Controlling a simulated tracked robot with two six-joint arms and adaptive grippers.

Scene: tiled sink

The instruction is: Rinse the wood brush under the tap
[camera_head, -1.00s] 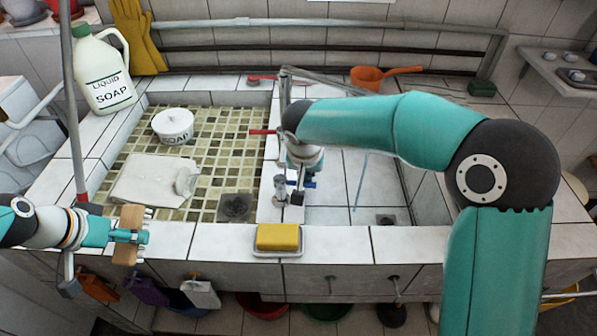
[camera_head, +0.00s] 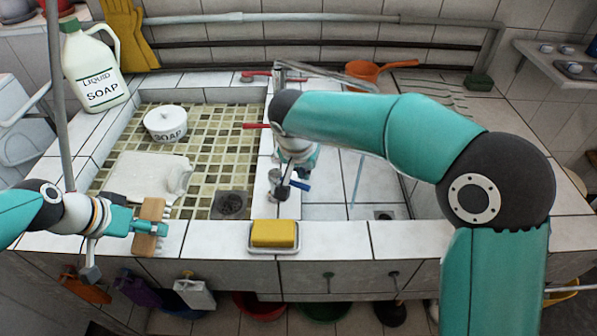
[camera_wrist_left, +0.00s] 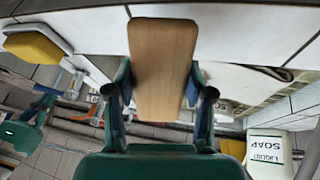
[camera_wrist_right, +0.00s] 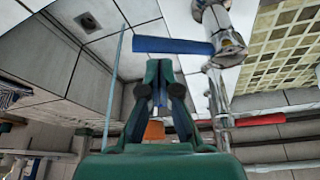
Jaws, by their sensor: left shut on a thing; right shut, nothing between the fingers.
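The wood brush (camera_head: 149,226) is held in my left gripper (camera_head: 140,228) above the sink's front rim at the left, bristles facing right. In the left wrist view its flat wooden back (camera_wrist_left: 163,70) sits between the fingers. The metal tap (camera_head: 278,185) stands on the divider between the basins, with a red handle (camera_head: 256,126) and a blue handle (camera_head: 299,185). My right gripper (camera_wrist_right: 160,85) is shut and empty, with its tips close to the blue handle (camera_wrist_right: 172,46); contact is unclear.
A yellow sponge (camera_head: 273,233) lies in a dish on the front rim. The left basin holds a soap pot (camera_head: 166,123) and a white cloth (camera_head: 140,176). A liquid soap jug (camera_head: 93,70) stands back left. An orange ladle (camera_head: 365,72) lies behind the right basin.

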